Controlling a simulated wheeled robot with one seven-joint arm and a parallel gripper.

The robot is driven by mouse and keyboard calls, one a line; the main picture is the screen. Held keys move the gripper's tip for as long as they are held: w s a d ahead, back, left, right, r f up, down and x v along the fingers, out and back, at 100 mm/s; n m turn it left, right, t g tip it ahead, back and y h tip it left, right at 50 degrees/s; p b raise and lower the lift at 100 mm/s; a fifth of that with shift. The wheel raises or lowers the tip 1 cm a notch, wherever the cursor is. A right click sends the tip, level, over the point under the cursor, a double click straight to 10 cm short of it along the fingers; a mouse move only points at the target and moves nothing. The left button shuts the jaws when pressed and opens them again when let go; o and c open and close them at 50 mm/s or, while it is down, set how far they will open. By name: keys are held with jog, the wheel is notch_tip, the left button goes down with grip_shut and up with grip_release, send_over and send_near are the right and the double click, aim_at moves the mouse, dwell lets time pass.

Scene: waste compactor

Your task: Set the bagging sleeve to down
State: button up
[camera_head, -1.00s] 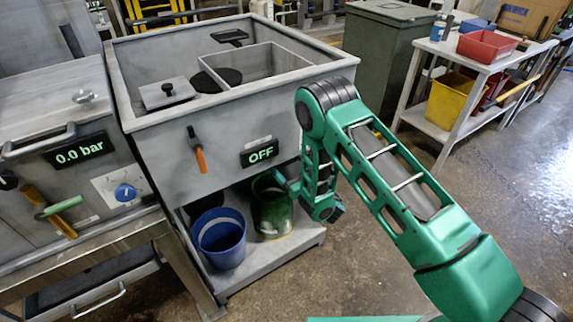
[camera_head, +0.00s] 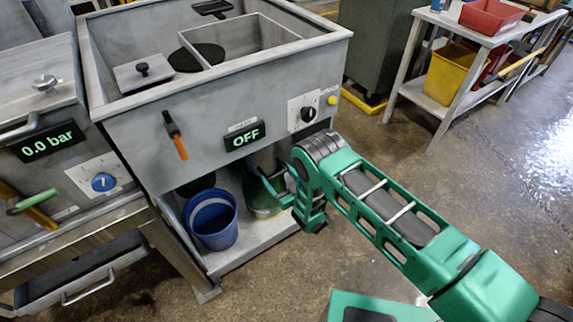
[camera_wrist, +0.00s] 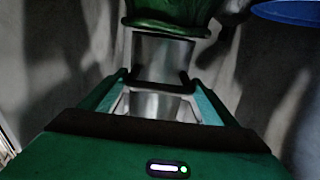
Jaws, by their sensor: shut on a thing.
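The bagging sleeve (camera_head: 260,200) is a green, bag-like piece under the front of the grey machine. Bare grey pipe (camera_head: 259,160) shows above it. In the wrist view, the green sleeve (camera_wrist: 170,12) is at the top edge, with the shiny grey pipe (camera_wrist: 160,50) below it in the picture. My gripper (camera_wrist: 160,84) is shut, its fingers in front of the pipe at a dark bar that looks like the sleeve's grip. In the head view, my gripper (camera_head: 268,182) reaches in beside the sleeve. My wrist partly hides the sleeve there.
A blue bucket (camera_head: 212,222) stands left of the sleeve on the machine's lower shelf (camera_head: 245,250). A display (camera_head: 245,136) reads OFF, with a black knob (camera_head: 308,114) to its right. An orange-handled lever (camera_head: 176,136) is further left. Floor to the right is open.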

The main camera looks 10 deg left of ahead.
jog(key=shift+w+d+f, duration=0.1)
jog(key=shift+d+f, duration=0.1)
jog(key=shift+f, duration=0.4)
jog(key=shift+w+d+f, duration=0.1)
jog(key=shift+d+f, duration=0.05)
jog(key=shift+f, duration=0.4)
jog(key=o, duration=1.2)
jog(key=shift+o, duration=0.2)
jog(key=shift+s+a+r, duration=0.15)
jog(key=shift+a, duration=0.05)
jog(key=v, duration=1)
jog(key=shift+s+d, duration=0.25)
jog(key=shift+d, duration=0.05)
